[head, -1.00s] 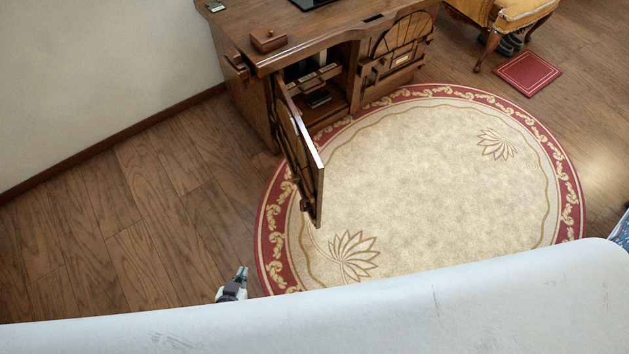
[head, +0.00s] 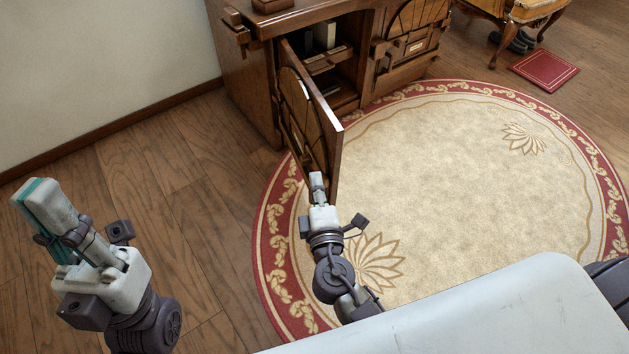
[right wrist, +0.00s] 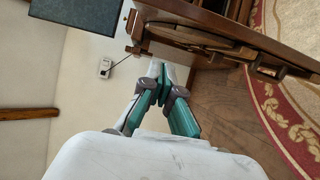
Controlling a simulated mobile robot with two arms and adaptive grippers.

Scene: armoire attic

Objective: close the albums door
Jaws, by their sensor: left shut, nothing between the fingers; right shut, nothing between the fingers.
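The open cabinet door (head: 310,125), dark wood with a carved arch, hangs from the left side of the desk (head: 300,17) and stands swung well out over the rug. My right gripper (head: 317,180) is shut and empty, close to the door's lower free end; I cannot tell whether it touches. In the right wrist view my right gripper (right wrist: 160,78) shows closed fingers beside dark wood. My left gripper (head: 35,192) is shut and empty over the floor at the left, apart from the door.
The opening behind the door holds a shelf and some upright items. A second carved door (head: 415,35) on the right is closed. A round rug (head: 450,170) lies in front. The floor at left is clear.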

